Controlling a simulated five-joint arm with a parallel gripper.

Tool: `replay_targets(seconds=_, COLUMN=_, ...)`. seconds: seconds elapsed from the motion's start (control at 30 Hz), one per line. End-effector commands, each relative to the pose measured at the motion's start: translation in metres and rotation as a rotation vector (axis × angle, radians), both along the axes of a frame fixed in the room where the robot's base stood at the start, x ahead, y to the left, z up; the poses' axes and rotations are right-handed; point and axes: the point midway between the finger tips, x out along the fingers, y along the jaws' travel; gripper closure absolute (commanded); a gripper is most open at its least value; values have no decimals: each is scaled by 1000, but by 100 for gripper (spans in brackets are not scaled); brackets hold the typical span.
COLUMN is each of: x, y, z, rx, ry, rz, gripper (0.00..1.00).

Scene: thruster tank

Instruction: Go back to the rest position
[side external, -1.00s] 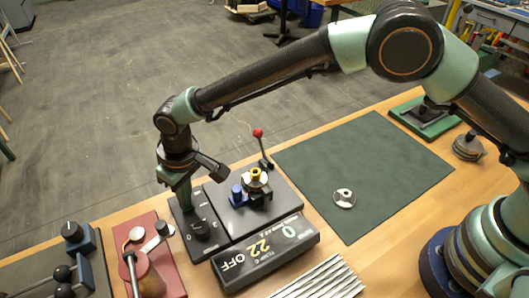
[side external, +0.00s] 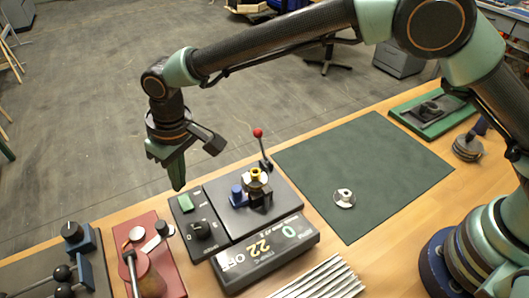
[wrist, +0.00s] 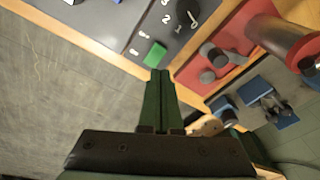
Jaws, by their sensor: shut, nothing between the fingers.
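My gripper (side external: 178,182) is shut and empty, with its green fingers pointing down. In the side external view it hangs in the air above the back edge of the dark control panel (side external: 183,222). The panel carries a green button (side external: 186,203) and a black knob (side external: 200,230). In the wrist view the closed fingers (wrist: 158,78) lie side by side, and the green button (wrist: 155,54) shows just past their tips. Fingers and button look apart in the side external view.
A grey unit with a display (side external: 265,250), a brass-topped part (side external: 256,178) and a red-knobbed lever (side external: 260,140) stands right of the panel. A red fixture (side external: 160,270) is on the left. A green mat (side external: 375,165) holds a small metal part (side external: 344,197). Open floor lies behind the bench.

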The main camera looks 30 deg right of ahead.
Motion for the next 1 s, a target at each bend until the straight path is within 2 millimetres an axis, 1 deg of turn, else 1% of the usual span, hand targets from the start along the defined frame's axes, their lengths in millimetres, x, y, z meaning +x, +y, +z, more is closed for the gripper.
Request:
replay_targets(seconds=0.13, x=0, y=0, z=8, rx=2, ry=-1, rz=0, gripper=100)
replay_targets(seconds=0.47, x=0, y=-1, z=9, rx=1, ry=-1, rz=-1, gripper=100)
replay_targets(seconds=0.57, x=4, y=-8, z=17, rx=6, ry=-7, rz=-12, gripper=100)
replay_targets(seconds=0.67, x=13, y=-29, z=38, rx=16, ry=-21, rz=-40, gripper=100)
replay_targets(seconds=0.77, x=21, y=-63, z=66, rx=30, ry=-44, rz=-79, gripper=100)
replay_targets(seconds=0.8, x=23, y=-79, z=78, rx=37, ry=-54, rz=-98, gripper=100)
replay_targets(seconds=0.87, x=25, y=-102, z=94, rx=44, ry=-70, rz=-124, gripper=100)
replay_targets(seconds=0.9, x=25, y=-118, z=104, rx=49, ry=-81, rz=-141, gripper=100)
replay_targets(seconds=0.97, x=23, y=-141, z=118, rx=55, ry=-97, rz=-167, gripper=100)
replay_targets(seconds=1.0, x=21, y=-157, z=127, rx=59, ry=-109, rz=-185, gripper=100)
